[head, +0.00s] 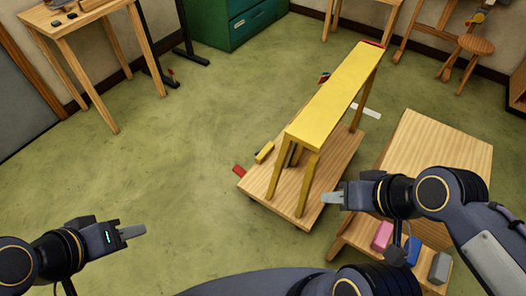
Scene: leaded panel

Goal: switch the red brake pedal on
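A small red pedal (239,170) sticks out from the left corner of a low wooden platform (257,190). It is too small to tell whether it is pressed down or raised. My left gripper (135,231) is at the lower left, well apart from the pedal, with nothing visible in it. My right gripper (333,198) is to the right of the platform's near corner in the picture, away from the pedal, with nothing visible in it. The finger gap does not show clearly on either gripper.
A long yellow bench (335,95) stands on the platform, with a small yellow block (264,152) beside it. A wooden table (440,145) is at the right, with pink (382,236), blue and grey blocks near it. Green floor (170,160) lies clear left of the platform.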

